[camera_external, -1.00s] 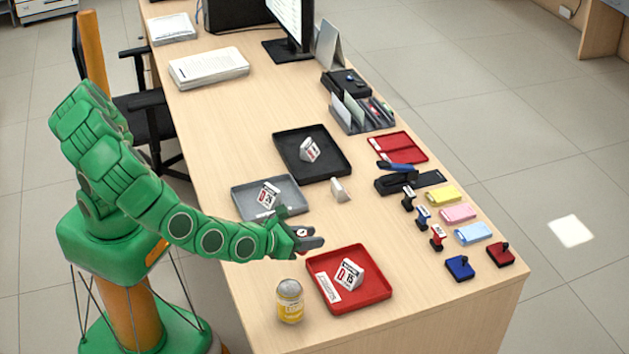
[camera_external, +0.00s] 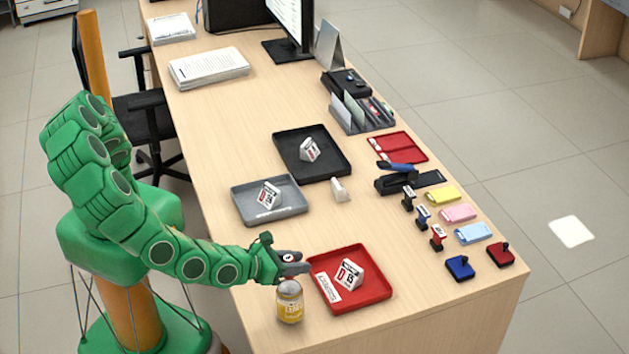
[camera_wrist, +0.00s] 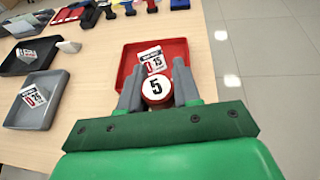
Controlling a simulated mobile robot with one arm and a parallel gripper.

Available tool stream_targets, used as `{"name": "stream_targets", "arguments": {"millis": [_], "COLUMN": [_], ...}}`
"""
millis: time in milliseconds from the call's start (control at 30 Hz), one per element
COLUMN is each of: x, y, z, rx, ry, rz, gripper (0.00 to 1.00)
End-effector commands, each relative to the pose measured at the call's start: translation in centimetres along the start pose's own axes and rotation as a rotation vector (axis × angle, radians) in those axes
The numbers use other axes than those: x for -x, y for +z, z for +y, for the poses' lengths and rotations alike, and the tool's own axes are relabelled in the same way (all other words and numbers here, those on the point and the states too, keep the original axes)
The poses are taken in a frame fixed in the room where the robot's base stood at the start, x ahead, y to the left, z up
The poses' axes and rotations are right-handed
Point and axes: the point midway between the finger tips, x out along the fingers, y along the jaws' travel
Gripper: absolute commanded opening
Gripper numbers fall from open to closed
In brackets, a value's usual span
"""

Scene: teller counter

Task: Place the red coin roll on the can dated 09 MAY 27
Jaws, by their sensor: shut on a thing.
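My gripper (camera_external: 292,264) is shut on the red coin roll (camera_wrist: 157,91), whose white end with a black 5 faces the camera in the wrist view. In the outside view only a small pale, dark-marked end of the roll shows between the fingers. A can (camera_external: 290,302) with a yellow label and a pale grey top stands upright near the counter's left edge. My gripper is just above and behind it, with a small gap seeming to show. No date on the can is readable. The can does not show in the wrist view.
A red tray (camera_external: 357,295) with a white-and-red date block (camera_external: 349,273) stands right of the can. A grey tray (camera_external: 292,211) and a black tray (camera_external: 330,172) with similar blocks lie farther back. Stamps and colored pads line the right side.

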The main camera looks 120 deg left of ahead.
Motion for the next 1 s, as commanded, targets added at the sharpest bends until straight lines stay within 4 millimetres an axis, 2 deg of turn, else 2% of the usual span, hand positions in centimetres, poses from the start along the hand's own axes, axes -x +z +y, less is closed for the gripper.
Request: {"name": "stream_targets", "arguments": {"millis": [400, 900, 933, 1000], "x": [-1.3, -1.5, -1.5, -1.4], "y": [-3.0, -3.5, -3.5, -3.5], "z": [0.0, 0.0, 0.0, 0.0], "rx": [-0.002, 0.0, 0.001, 0.001], "ry": [0.001, 0.0, 0.0, 0.0], "rz": [0.0, 0.0, 0.0, 0.0], "gripper": [0.0, 0.0, 0.37, 0.47]}}
